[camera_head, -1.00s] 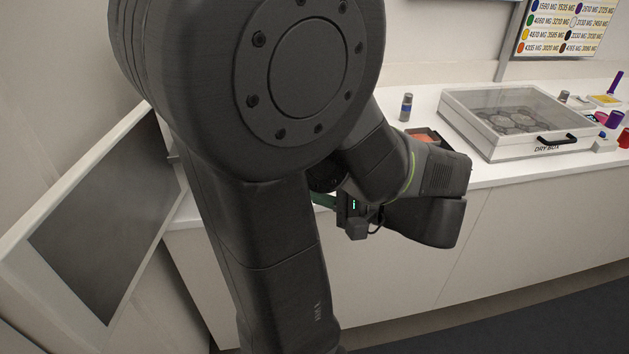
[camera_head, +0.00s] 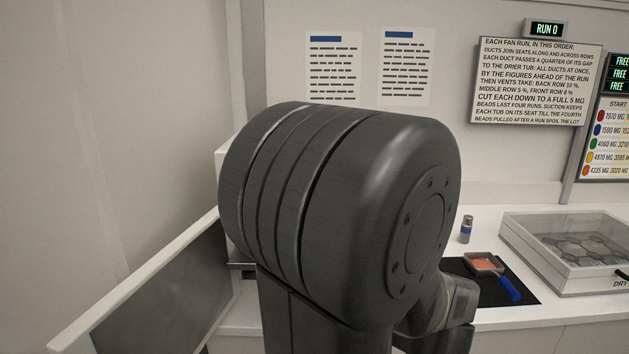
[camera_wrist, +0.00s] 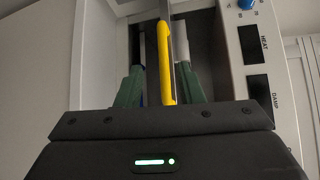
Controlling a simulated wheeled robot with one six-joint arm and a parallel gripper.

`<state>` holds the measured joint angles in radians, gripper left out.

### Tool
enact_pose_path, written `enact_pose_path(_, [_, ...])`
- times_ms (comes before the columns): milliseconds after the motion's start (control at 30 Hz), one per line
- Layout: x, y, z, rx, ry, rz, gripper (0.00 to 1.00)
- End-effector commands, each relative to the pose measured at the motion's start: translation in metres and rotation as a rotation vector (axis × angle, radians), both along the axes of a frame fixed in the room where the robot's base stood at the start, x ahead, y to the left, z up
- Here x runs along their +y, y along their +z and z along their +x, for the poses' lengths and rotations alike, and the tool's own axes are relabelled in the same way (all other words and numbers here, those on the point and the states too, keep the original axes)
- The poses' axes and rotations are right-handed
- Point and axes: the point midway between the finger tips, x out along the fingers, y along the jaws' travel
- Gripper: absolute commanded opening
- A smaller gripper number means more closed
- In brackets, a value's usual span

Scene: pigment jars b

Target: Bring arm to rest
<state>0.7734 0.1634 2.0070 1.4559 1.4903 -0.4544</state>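In the head view my dark arm fills the middle, its large rounded joint close to the camera. My gripper is hidden there. In the wrist view my gripper (camera_wrist: 160,86) shows two green fingers standing apart. A yellow bar (camera_wrist: 166,62) appears between or beyond them; I see no clear contact with the fingers. Whether the bar belongs to the cabinet behind cannot be told.
A white cabinet panel (camera_wrist: 252,60) marked HEAT and DAMP has a blue knob (camera_wrist: 246,4). On the counter are a dry box (camera_head: 565,250), a small blue-banded jar (camera_head: 466,230), a tray with orange contents (camera_head: 484,264) and a blue-handled tool (camera_head: 509,288). An open door panel (camera_head: 160,300) stands left.

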Motion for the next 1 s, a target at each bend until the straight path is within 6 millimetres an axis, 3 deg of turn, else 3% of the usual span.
enact_pose_path(433, [0.034, -0.005, 0.033, -0.001, 0.003, 0.002, 0.34])
enact_pose_path(1000, [0.039, -0.007, 0.039, -0.001, 0.000, 0.000, 0.34])
